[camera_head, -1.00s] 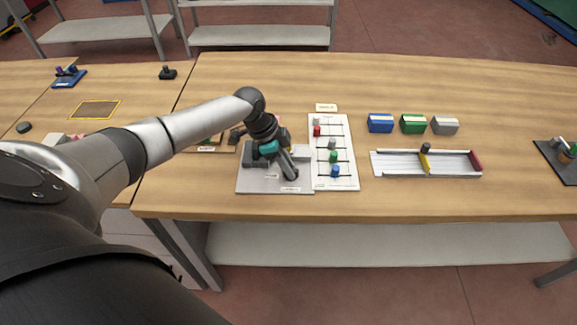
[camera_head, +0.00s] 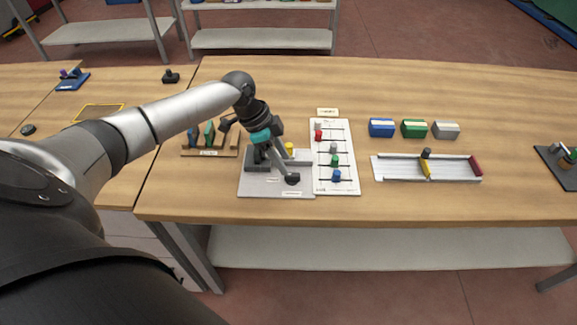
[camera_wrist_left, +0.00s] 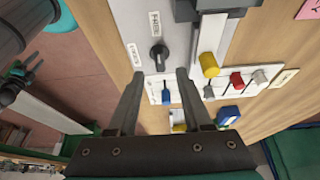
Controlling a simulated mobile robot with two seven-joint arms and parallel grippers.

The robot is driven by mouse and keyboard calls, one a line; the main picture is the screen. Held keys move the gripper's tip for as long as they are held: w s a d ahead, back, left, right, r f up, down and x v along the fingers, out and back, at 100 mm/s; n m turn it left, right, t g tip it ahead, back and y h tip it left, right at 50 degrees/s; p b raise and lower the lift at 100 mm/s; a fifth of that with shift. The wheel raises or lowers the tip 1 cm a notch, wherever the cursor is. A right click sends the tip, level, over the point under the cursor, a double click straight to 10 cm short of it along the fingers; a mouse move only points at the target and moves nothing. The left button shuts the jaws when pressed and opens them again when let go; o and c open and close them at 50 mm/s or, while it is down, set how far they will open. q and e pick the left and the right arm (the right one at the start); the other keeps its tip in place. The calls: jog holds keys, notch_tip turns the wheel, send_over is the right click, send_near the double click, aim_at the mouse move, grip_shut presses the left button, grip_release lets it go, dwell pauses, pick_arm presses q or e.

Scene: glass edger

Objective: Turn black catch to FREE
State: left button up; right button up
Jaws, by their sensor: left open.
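The black catch (camera_wrist_left: 158,56) is a small dark knob on a grey plate (camera_wrist_left: 127,18) in the left wrist view. One small label (camera_wrist_left: 154,23) lies above it and another (camera_wrist_left: 137,56) to its left; I cannot read their lettering surely. In the head view the catch (camera_head: 293,179) is at the plate's (camera_head: 257,187) front right, partly behind my finger. My left gripper (camera_wrist_left: 160,75) is open and empty, its fingertips pointing toward the catch, one to each side of it in the picture. Contact cannot be told. My right gripper is not in view.
A yellow-ended part (camera_wrist_left: 208,65) sits on the plate beside the catch. A white board with coloured pegs (camera_head: 350,185) adjoins on the right. A wooden rack (camera_head: 228,152) stands behind left. A white channel tray (camera_head: 400,170) and several coloured blocks (camera_head: 414,129) are farther right.

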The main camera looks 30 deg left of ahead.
pick_arm(q)
jog(key=v, duration=1)
jog(key=shift+p, duration=0.45)
jog(key=shift+f, duration=0.1)
